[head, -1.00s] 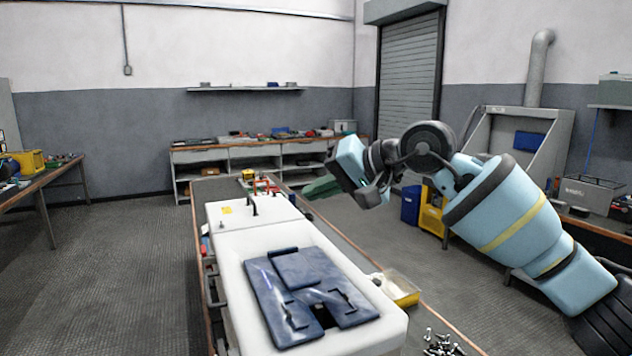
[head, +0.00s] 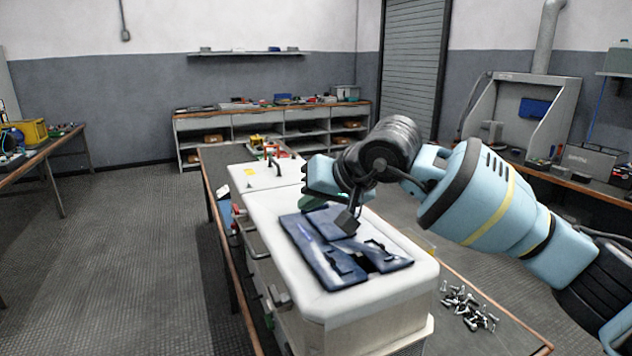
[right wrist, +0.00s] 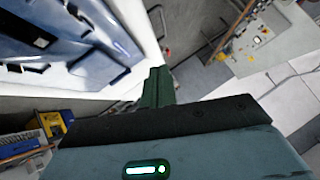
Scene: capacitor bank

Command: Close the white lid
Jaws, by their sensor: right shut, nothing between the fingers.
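The white unit (head: 330,308) stands on the long bench, with dark blue panels (head: 318,255) on its white top. Behind it is a lower white section (head: 262,182) with a black upright handle (head: 273,160). I cannot tell for sure which white part is the lid. My right gripper (head: 309,202) is over the far part of the unit, close to the blue panels, partly hidden by its own wrist. In the right wrist view its dark green fingers (right wrist: 157,86) are together and empty, beside the white top's edge (right wrist: 140,72). Contact cannot be told. My left gripper is out of view.
Loose bolts (head: 468,307) lie on the bench right of the unit. Drawer handles (head: 278,296) stick out on its left side. Shelving (head: 270,128) lines the back wall. Open floor (head: 130,260) lies to the left.

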